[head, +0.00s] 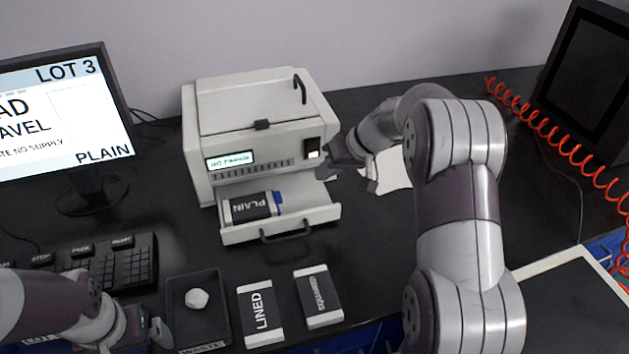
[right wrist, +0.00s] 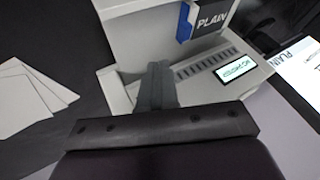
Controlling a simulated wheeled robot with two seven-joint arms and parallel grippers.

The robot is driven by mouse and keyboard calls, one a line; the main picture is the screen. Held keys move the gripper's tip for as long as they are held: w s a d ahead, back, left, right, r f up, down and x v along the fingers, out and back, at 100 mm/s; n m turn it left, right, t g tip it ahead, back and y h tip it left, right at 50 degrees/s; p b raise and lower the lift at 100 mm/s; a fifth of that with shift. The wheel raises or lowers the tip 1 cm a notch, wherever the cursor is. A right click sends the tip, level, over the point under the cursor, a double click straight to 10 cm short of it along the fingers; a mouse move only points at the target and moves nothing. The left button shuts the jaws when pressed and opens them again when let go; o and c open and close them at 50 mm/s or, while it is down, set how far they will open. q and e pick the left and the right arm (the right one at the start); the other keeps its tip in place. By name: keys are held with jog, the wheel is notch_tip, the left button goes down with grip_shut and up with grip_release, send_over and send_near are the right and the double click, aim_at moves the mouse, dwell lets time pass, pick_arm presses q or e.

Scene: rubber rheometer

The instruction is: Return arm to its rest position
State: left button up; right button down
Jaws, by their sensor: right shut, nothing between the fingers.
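My right gripper (head: 328,172) is shut and empty at the right front of the white rheometer (head: 245,120). In the right wrist view its fingers (right wrist: 157,85) overlap the right part of the front panel; I cannot tell whether they touch. A lit switch (head: 313,153) shows just above the fingertips. The small display (head: 230,160) is lit, with text beginning "NO". The drawer (head: 284,228) is pulled out and holds a block labelled PLAIN (head: 250,207). My left gripper (head: 150,330) is low at the left, beside a black tray; its jaws are unclear.
The tray (head: 176,325) holds a white lump (head: 197,298). Packs marked LINED (head: 261,312) and another (head: 318,296) lie in front. A monitor (head: 65,125) and keyboard (head: 120,265) stand left. White sheets (head: 394,168) lie behind my right arm. A red coiled cable (head: 560,140) runs at right.

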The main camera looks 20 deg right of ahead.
pick_arm(q)
jog(key=shift+s+d+r, duration=0.1)
jog(key=shift+d+r, duration=0.05)
jog(key=shift+d, duration=0.35)
jog(key=shift+a, duration=0.15)
jog(key=shift+r+p, duration=0.3)
jog(key=shift+p, duration=0.05)
pick_arm(e)
jog(key=s+d+f+m+g+h+p, duration=0.2)
jog(key=s+f+m+g+h, duration=0.15)
jog(key=s, duration=0.65)
pick_arm(q)
notch_tip(320, 180, up, 9)
jog(key=p, duration=0.7)
pick_arm(e)
jog(key=s+a+r+n+h, duration=0.1)
jog(key=s+a+r, duration=0.2)
jog(key=s, duration=0.3)
jog(key=s+a+r+n+h, duration=0.1)
jog(key=s+a+r+n, duration=0.1)
jog(key=s+a+r, duration=0.2)
jog(key=s+r, duration=0.1)
jog(key=s, duration=0.2)
jog(key=shift+a, duration=0.15)
pick_arm(q)
jog(key=shift+r, duration=0.1)
pick_arm(e)
jog(key=shift+s+r, duration=0.1)
